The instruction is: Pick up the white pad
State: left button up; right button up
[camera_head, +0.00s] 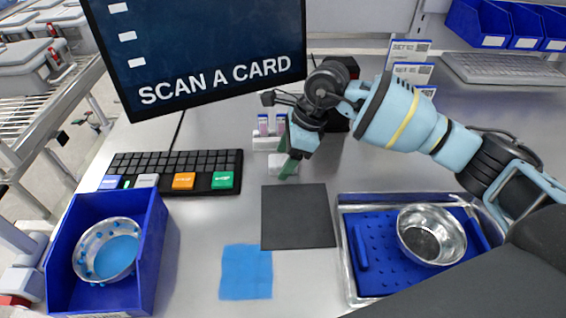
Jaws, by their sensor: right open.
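A small white pad (277,165) lies on the grey table behind the dark square mat (298,217). My right gripper (287,165) reaches in from the right, pointing down, with its greenish fingers at the white pad. It is open, and the fingers partly cover the pad. I cannot tell whether the fingers touch it. Another white block (265,143) sits just behind, with small purple-and-white vials by it. My left gripper is not in view.
A blue bin (152,250) with a metal bowl stands at the left. A metal tray (345,240) with a blue liner and a steel bowl (431,233) is at the right. A blue cloth (246,272) lies in front. A keyboard (190,165) and monitor (200,50) stand at the back left.

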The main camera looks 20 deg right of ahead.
aim_at(277, 161)
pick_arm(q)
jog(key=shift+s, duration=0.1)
pick_arm(e)
jog(key=shift+c, duration=0.5)
jog(key=shift+c, duration=1.2)
jog(key=c, duration=0.7)
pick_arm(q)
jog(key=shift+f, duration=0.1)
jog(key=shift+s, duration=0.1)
pick_arm(e)
jog(key=shift+r, duration=0.2)
jog(key=shift+r, duration=0.2)
notch_tip(277, 161, up, 3)
jog(key=shift+s+f, duration=0.1)
jog(key=shift+s, duration=0.05)
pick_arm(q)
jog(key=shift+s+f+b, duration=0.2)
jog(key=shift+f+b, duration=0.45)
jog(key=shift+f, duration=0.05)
pick_arm(e)
jog(key=s, duration=0.5)
jog(key=s+a+r, duration=0.1)
jog(key=s, duration=0.9)
jog(key=shift+s+a+r, duration=0.25)
jog(key=shift+s+a, duration=0.05)
jog(key=shift+a, duration=0.1)
